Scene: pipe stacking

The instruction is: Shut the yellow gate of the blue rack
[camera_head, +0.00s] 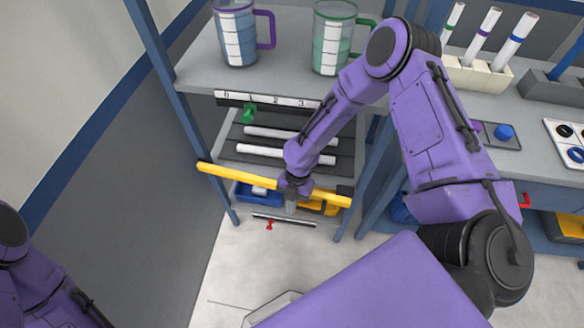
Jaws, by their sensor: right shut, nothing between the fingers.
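The blue rack (160,70) stands ahead, with grey shelves between blue posts. Its yellow gate (235,175) is a long bar across the front, from the left post to near the right post, sloping down to the right in the picture. A small dark block (345,190) sits by its right end. My right gripper (290,208) is shut and empty, pointing down at the bar's right half. It overlaps the bar; I cannot tell whether it touches. My left arm shows at the lower left; its gripper is out of view.
White pipes (262,151) lie on a dark shelf behind the gate. Blue (247,197) and yellow bins (318,208) sit low in the rack. Purple-handled (236,40) and green-handled jugs (330,45) stand on top. The floor in front is clear.

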